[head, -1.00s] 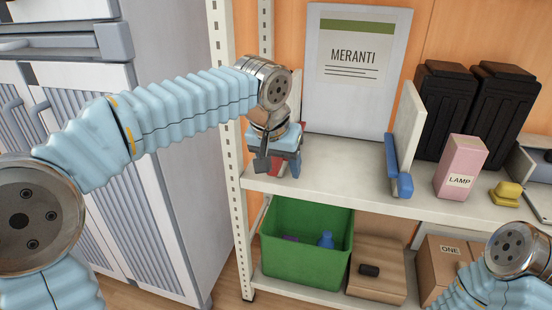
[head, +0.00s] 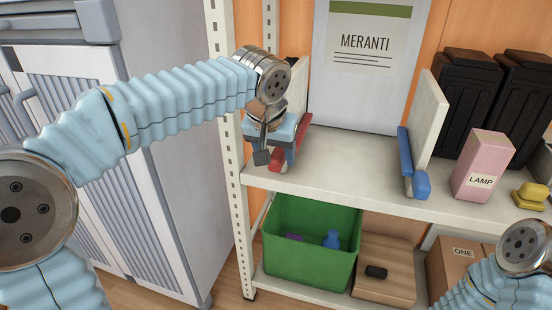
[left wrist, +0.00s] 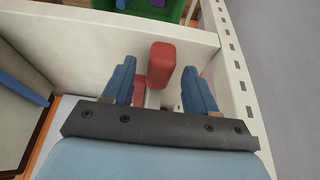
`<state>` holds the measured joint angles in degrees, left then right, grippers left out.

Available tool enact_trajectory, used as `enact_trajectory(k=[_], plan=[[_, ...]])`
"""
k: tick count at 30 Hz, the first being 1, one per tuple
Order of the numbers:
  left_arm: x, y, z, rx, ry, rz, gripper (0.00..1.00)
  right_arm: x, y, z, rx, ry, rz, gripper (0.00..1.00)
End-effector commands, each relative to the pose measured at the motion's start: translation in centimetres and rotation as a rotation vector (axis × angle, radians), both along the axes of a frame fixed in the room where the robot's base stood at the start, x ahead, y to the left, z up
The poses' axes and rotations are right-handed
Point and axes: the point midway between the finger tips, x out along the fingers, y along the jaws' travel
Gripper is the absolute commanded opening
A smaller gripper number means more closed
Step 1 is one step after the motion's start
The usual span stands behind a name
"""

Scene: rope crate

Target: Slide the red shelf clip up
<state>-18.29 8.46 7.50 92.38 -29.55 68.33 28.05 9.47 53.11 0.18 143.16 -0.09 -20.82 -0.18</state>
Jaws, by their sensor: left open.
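The red shelf clip (head: 276,160) sits at the left end of the upper shelf, on the shelf's front edge, with a red bar running back beside an upright pale panel. My left gripper (head: 271,150) is at this clip and partly hides it in the head view. In the left wrist view the clip's red block (left wrist: 161,64) lies between the two blue fingers of my left gripper (left wrist: 158,72). The fingers are apart, with a visible gap on each side of the block. My right gripper is out of view; only part of my right arm shows at bottom right.
A blue clip (head: 421,184) stands at a second pale panel (head: 432,120) on the upper shelf (head: 350,172). Right of it are a pink LAMP box (head: 482,167), black bins (head: 470,95) and a yellow object (head: 530,196). A green crate (head: 308,260) is below. The shelf between the clips is clear.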

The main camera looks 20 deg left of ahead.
Motion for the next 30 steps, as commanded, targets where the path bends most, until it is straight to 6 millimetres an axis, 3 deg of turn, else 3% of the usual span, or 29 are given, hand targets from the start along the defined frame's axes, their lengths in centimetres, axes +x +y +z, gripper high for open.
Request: enact_trajectory(k=[4,13,24,30], plan=[[0.48,0.0,-1.25,0.001,0.002,0.0,0.57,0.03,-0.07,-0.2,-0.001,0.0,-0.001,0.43],[0.58,0.0,-1.43,0.001,0.001,0.0,0.57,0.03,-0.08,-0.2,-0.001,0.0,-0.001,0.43],[0.56,-0.02,-1.39,0.0,0.0,0.0,0.02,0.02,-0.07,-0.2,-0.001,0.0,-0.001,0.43],[0.56,-0.03,-1.39,0.0,0.0,0.0,0.0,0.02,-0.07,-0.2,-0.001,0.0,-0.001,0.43]])
